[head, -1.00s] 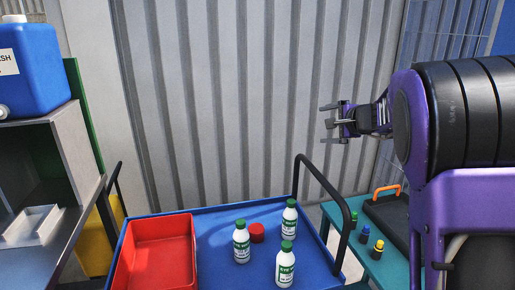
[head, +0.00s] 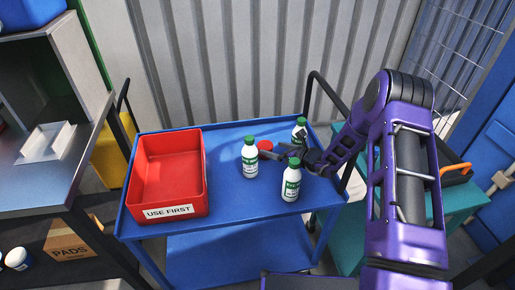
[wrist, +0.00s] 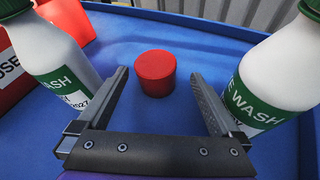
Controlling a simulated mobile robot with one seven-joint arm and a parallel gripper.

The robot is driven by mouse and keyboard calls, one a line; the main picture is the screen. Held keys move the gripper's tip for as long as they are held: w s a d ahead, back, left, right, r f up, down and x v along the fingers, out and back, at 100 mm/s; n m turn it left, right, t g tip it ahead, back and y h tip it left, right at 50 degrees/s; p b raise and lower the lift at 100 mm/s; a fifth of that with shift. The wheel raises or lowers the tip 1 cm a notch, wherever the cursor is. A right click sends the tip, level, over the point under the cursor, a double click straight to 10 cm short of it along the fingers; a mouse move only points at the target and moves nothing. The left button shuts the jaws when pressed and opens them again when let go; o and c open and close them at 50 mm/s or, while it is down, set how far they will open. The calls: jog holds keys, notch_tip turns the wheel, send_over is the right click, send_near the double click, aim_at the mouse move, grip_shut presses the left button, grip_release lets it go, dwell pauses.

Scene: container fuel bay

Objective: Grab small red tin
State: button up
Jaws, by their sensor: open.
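The small red tin (wrist: 155,73) stands upright on the blue cart top. In the wrist view it lies just beyond my open fingertips, roughly centred between them. In the head view the tin (head: 265,147) is partly hidden behind my gripper (head: 283,151). My gripper, also in the wrist view (wrist: 160,85), is open and empty, low over the cart, with its fingers apart from the tin. A white eye wash bottle with a green label (wrist: 48,62) stands close to the left finger. Another eye wash bottle (wrist: 268,78) stands close to the right finger.
A third bottle (head: 291,181) stands nearer the cart's front. A red bin marked USE FIRST (head: 206,165) sits on the left of the blue cart (head: 232,204). The cart's black handle (head: 312,95) rises at right. A grey bench with a white tray (head: 48,146) is at left.

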aim_at(260, 144)
jog(key=shift+w+a+f, duration=0.3)
jog(key=shift+a+f, duration=0.1)
jog(key=shift+f, duration=0.05)
jog(key=x, duration=0.6)
jog(key=shift+w+a+r, duration=0.15)
jog(key=shift+a+r, duration=0.1)
jog(key=shift+a, duration=0.15)
jog(key=c, duration=1.4)
jog(key=shift+r, duration=0.1)
